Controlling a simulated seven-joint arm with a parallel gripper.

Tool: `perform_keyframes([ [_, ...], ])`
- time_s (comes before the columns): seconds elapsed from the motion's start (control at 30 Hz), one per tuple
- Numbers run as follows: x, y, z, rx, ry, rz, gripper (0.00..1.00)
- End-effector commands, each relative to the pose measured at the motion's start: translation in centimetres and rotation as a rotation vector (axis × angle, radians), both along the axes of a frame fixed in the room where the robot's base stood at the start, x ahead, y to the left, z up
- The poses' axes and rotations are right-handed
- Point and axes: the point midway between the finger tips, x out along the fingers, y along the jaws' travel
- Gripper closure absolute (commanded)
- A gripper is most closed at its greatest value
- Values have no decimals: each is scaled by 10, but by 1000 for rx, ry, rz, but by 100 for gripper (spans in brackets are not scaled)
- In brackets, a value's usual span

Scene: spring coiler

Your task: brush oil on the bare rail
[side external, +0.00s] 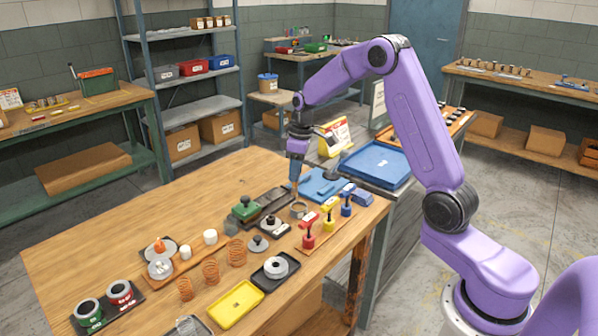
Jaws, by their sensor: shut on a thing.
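My gripper (295,174) is above the far right part of the wooden bench, pointing down, beside the blue mat. It is shut on a small thin thing, seemingly the brush; only a little orange-brown shows below the fingers, and I cannot tell if its tip touches anything. A dark rail-like piece (272,197) lies on the bench just left of and below the gripper, beside a green block (245,208). I cannot tell whether this is the bare rail or whether it carries oil. A small round brown-rimmed dish (299,209) sits just in front of the gripper.
Red, yellow and blue handled tools (330,211) stand on a wooden strip at the right edge. Copper springs (211,272), a yellow tray (235,304) and a black tray with a white ring (276,267) are nearer the front. The bench's left back is clear.

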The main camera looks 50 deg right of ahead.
Motion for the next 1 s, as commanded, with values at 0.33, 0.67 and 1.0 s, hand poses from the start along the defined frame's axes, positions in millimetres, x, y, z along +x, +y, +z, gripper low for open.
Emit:
perform_keyframes([
  [0.33, 63, 41, 13, -1, -3, 4, 100],
  [0.67, 89, 65, 20, -5, -2, -1, 100],
  [1.0, 90, 66, -2, -4, 0, 0, 100],
])
